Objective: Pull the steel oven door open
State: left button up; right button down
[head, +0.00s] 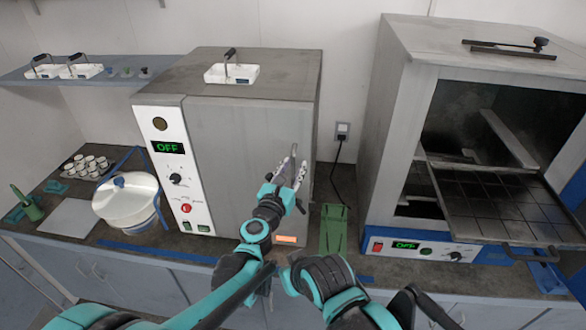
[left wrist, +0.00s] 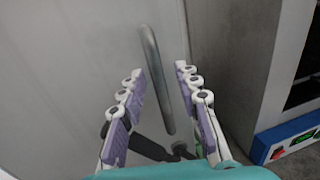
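The steel oven (head: 230,110) stands on the counter left of centre with its plain grey door (head: 240,150) closed. A vertical bar handle (head: 293,152) sits near the door's right edge. It also shows as a curved metal handle in the left wrist view (left wrist: 155,75). My left gripper (head: 286,172) is open in front of the door, at the handle. In the left wrist view, the handle lies between the two spread fingers of my left gripper (left wrist: 163,105), with gaps visible on both sides. Contact cannot be made out. My right gripper does not show.
A second oven (head: 405,125) with a pulled-out rack (head: 490,195) stands at the right. A green object (head: 333,230) lies between the ovens. A white lidded pot (head: 125,200) is left of the steel oven. A white tray (head: 232,74) sits on top.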

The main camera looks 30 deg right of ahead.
pick_arm(q)
grip_shut()
jog(key=shift+s+a, duration=0.1)
